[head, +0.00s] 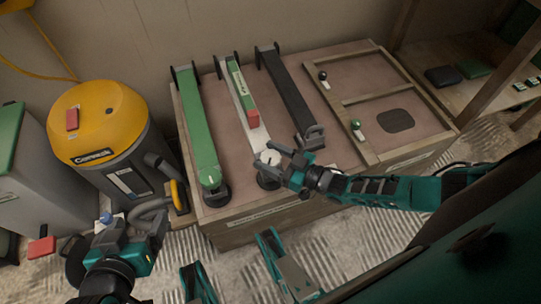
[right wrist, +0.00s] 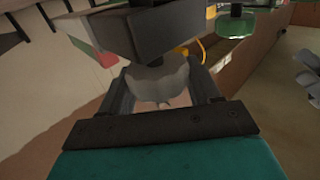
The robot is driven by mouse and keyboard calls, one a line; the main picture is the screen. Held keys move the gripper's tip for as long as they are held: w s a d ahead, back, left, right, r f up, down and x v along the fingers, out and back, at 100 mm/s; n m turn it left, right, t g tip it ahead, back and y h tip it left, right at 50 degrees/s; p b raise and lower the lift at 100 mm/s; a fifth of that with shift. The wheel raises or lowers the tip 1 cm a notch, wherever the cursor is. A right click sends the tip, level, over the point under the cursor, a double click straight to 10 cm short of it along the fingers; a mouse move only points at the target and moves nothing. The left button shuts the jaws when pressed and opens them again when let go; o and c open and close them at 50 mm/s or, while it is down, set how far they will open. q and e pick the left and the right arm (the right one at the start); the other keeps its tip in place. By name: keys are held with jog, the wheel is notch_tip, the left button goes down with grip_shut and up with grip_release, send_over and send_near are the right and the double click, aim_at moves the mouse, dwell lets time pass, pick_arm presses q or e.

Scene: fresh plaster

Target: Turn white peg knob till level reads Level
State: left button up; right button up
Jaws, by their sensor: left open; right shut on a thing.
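The white peg knob (head: 268,158) is at the near end of the white bar (head: 256,135), between the green and black bars. My right gripper (head: 277,163) is shut on it from the right. In the right wrist view the pale lobed knob (right wrist: 158,82) sits between the two fingers. A green strip with a red end block (head: 241,92) lies along the white bar; it may be the level, but no reading is legible. My left gripper (head: 128,224) is open and empty at the lower left, away from the bars.
The green bar (head: 197,130) and black bar (head: 288,95) flank the white one on the wooden bench (head: 250,232). A framed panel with two small knobs is at right. A yellow-topped vacuum (head: 97,115) and a grey bin (head: 25,165) stand left. Striped floor lies in front.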

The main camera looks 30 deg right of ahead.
pick_arm(q)
jog(key=shift+s, duration=0.1)
pick_arm(e)
jog(key=shift+n+g+y, duration=0.3)
jog(key=shift+y, duration=0.1)
jog(key=o, duration=1)
jog(key=shift+c, duration=0.2)
jog(key=shift+s+d, duration=0.15)
jog(key=shift+s, duration=0.1)
pick_arm(q)
jog(key=shift+s+a+r+p, duration=0.1)
jog(key=shift+a+r+p, duration=0.2)
jog(key=shift+p, duration=0.6)
pick_arm(e)
jog(key=v, duration=1.2)
jog(key=shift+s, duration=0.2)
